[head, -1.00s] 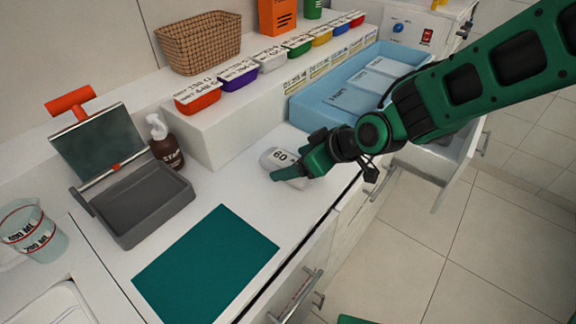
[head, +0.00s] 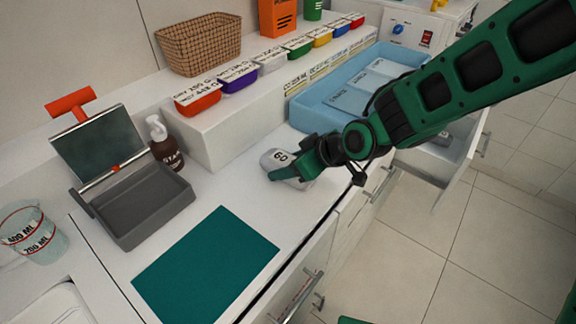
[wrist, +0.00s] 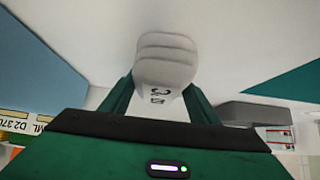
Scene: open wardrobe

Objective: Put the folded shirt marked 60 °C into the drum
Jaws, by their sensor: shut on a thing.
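The folded shirt (head: 279,159) is a small pale grey bundle marked 60, on or just above the white counter; I cannot tell if it touches. My gripper (head: 293,167) is shut on it from the right side. In the wrist view the shirt (wrist: 167,60) stands between the two green fingers, with its layered folds and part of the dark marking showing. The drum is not visible in either view.
A teal mat (head: 207,264) and a grey hinged tray (head: 145,212) lie to the left. A light blue tray (head: 310,113) stands behind my gripper. A drawer (head: 452,165) stands open on the right. A machine with a blue knob (head: 398,28) is at the back right.

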